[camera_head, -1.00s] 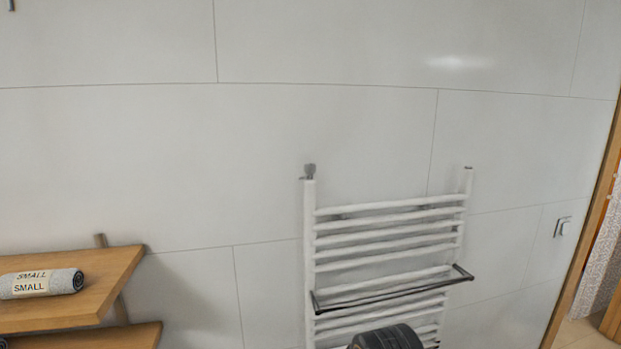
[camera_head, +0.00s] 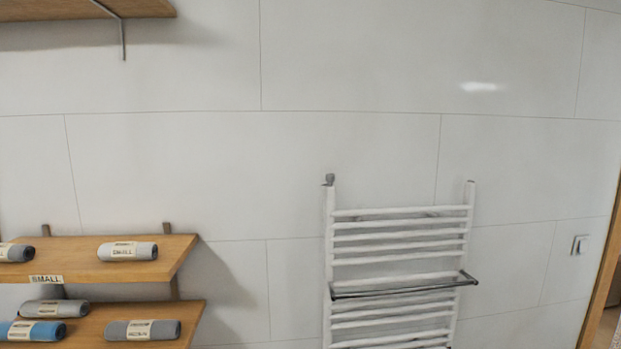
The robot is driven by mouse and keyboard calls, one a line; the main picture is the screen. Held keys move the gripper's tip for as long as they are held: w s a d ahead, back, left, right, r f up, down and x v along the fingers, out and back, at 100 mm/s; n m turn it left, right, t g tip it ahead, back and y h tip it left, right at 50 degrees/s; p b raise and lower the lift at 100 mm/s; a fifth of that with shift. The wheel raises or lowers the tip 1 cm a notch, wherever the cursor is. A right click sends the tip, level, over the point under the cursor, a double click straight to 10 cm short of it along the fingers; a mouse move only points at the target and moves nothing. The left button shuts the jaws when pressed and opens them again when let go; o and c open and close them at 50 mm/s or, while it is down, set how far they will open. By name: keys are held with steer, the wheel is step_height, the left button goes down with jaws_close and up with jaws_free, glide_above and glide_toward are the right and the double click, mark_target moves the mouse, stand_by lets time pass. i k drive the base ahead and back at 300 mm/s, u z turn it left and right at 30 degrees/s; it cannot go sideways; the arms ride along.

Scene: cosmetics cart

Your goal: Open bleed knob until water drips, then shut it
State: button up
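A white ladder-style towel radiator (camera_head: 396,237) hangs on the tiled wall, right of the middle. A small grey knob (camera_head: 329,179) sits on top of its left upright; it looks like the bleed knob. The right upright (camera_head: 470,190) has only a small top end. A dark metal towel bar (camera_head: 403,284) sticks out across the rungs. No water shows at the knob. My gripper is not in view, so its distance from the radiator cannot be seen.
Wooden shelves (camera_head: 90,268) at lower left hold several rolled towels, such as a grey one (camera_head: 127,251). Another wooden shelf (camera_head: 75,10) is at top left. A wall switch (camera_head: 580,245) and a wooden door frame (camera_head: 603,262) are at right. The wall between shelves and radiator is bare.

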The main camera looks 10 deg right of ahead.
mark_target(329, 177)
steer(key=u, duration=0.8)
steer(key=i, duration=0.45)
steer(key=u, duration=0.05)
